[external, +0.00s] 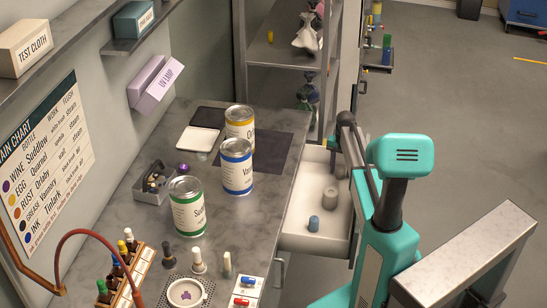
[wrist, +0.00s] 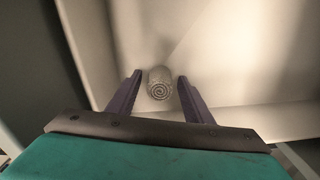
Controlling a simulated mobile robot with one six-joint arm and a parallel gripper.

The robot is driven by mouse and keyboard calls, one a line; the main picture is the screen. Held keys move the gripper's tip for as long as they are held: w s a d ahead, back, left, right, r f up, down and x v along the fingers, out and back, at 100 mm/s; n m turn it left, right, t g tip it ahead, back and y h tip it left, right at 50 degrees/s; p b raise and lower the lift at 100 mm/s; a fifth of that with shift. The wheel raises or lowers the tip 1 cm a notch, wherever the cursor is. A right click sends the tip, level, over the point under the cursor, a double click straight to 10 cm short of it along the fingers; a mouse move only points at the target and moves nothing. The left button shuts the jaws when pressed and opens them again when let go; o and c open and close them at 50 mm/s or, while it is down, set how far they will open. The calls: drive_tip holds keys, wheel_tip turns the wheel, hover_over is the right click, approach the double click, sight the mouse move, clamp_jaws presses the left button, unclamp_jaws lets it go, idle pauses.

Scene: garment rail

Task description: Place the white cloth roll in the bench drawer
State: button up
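The bench drawer (external: 303,240) is pulled out on the right side of the bench. In the wrist view, a pale grey-white cloth roll with a spiral end (wrist: 159,84) is in the drawer, between the fingers of my gripper (wrist: 159,90). The fingers are apart, with a narrow gap visible on each side of the roll. In the external view, a pale roll (external: 330,197) and a blue roll (external: 313,224) stand in the drawer. My arm reaches over the drawer's far part and largely hides my gripper there. I cannot tell which external-view roll is between the fingers.
Yellow (external: 240,122), blue (external: 236,167) and green-banded cans (external: 188,207) stand on the bench. A grey bin (external: 153,184), a bottle rack (external: 122,270) and a cup (external: 186,292) are there too. A shelving unit (external: 285,55) rises behind the drawer. The drawer's walls surround the gripper area.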

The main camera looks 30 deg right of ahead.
sight(341, 166)
drive_tip(key=shift+r, duration=0.15)
wheel_tip(341, 166, up, 12)
idle(0.9)
idle(0.7)
